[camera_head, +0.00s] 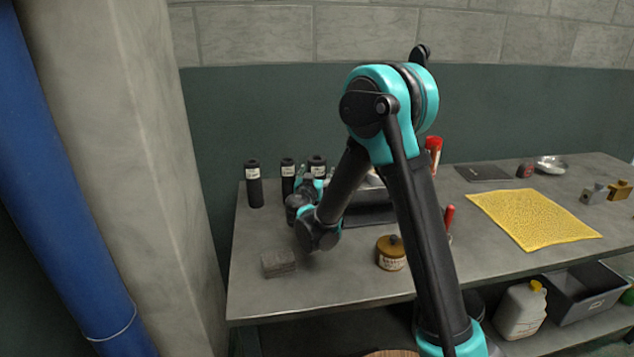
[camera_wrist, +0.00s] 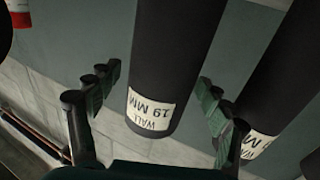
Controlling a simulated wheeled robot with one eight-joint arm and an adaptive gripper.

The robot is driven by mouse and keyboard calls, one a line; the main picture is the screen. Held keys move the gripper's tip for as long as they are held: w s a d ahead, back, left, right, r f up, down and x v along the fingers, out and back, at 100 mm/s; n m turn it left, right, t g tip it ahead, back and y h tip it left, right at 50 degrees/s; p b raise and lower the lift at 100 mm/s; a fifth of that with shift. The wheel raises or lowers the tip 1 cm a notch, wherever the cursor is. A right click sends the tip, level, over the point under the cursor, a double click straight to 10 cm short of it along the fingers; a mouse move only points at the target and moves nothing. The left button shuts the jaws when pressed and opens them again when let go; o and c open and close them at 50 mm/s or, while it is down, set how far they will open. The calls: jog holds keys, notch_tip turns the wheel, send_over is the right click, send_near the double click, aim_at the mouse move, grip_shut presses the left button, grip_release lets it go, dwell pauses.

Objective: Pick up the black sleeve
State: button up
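Three black sleeves with white labels stand upright at the back left of the bench in the head view: a left one (camera_head: 254,187), a middle one (camera_head: 288,180) and a right one (camera_head: 317,168). My gripper (camera_head: 308,187) is by the middle and right ones, partly hidden by my arm. In the wrist view my gripper (camera_wrist: 158,88) is open, with a black sleeve (camera_wrist: 175,55) labelled "WALL 19 MM" between its fingers and gaps on both sides. Another sleeve (camera_wrist: 275,95), labelled "19 MM", stands to the right, partly behind the right finger. I cannot tell which sleeve is between the fingers.
On the bench (camera_head: 345,278) are a grey block (camera_head: 279,263), a brown jar (camera_head: 391,254), a red-handled tool (camera_head: 449,216) and a yellow mat (camera_head: 533,218). A concrete pillar (camera_head: 125,130) stands left of the bench. The front left bench top is mostly free.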

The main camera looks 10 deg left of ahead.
jog(key=c, duration=1.2)
jog(key=shift+r, duration=0.15)
